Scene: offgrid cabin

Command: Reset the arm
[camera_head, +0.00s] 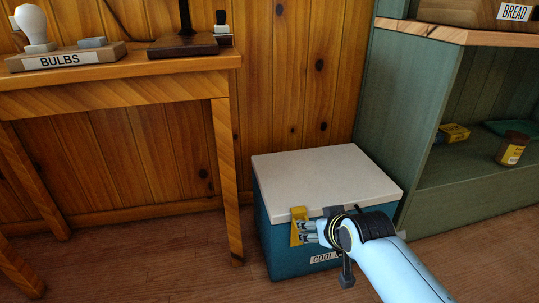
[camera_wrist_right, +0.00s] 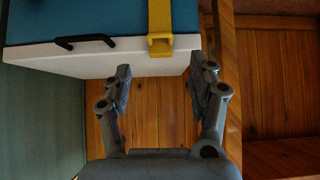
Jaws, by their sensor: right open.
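My right gripper (camera_head: 308,231) is at the front of a teal cooler with a white lid (camera_head: 325,178). It is close to the yellow latch (camera_head: 298,226) at the lid's front edge. In the right wrist view the fingers (camera_wrist_right: 157,85) stand wide apart with nothing between them. That view shows the cooler upside down, with its white lid (camera_wrist_right: 95,60) and the yellow latch (camera_wrist_right: 160,32) just beyond the fingertips. The lid lies shut on the cooler. Whether a finger touches the cooler, I cannot tell. My left gripper is not in view.
A wooden table (camera_head: 130,68) at the left carries a BULBS holder (camera_head: 65,56) and a dark lamp base (camera_head: 183,46). A green shelf (camera_head: 440,187) at the right holds a jar (camera_head: 511,149) and a yellow box (camera_head: 453,133). A BREAD box (camera_head: 480,14) is on top. Floor is clear at front left.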

